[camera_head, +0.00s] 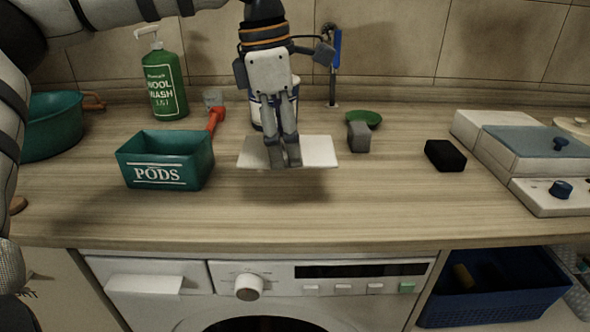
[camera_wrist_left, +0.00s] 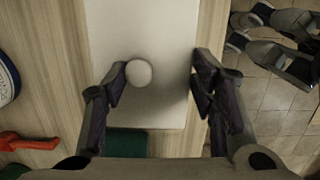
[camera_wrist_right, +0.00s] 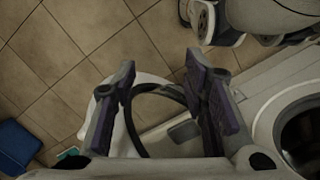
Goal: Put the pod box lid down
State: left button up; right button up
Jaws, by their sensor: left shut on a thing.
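The pod box lid (camera_head: 318,152) is a flat white plate with a round white knob (camera_wrist_left: 139,73). My left gripper (camera_head: 287,163) is shut on the lid and holds it level above the counter, with a shadow below it. In the left wrist view the knob sits against the left fingertip. The teal pod box (camera_head: 165,162), marked PODS, stands open at the top on the counter, left of the lid and apart from it. My right gripper (camera_wrist_right: 158,75) shows only in its own wrist view, open and empty, above the floor and beside the washing machine.
A green wool wash bottle (camera_head: 165,82), a teal basin (camera_head: 50,125) and a red-handled tool (camera_head: 216,119) are at the left. The counter's front strip (camera_head: 350,210) is clear.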

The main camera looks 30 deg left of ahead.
pick_arm(q)
send_over(294, 187)
jog(key=f, duration=0.4)
jog(key=shift+s+a+f, duration=0.2)
jog(key=shift+s+f, duration=0.05)
jog(key=shift+f, duration=1.45)
jog(key=shift+f, duration=0.2)
jog(key=o, duration=1.2)
jog(key=r, duration=0.4)
jog(key=a+r, duration=0.1)
jog(key=r, duration=0.3)
jog(key=s+r, duration=0.1)
jog(key=r, duration=0.3)
jog(key=shift+s+a+r, duration=0.1)
jog(key=shift+a+r, duration=0.05)
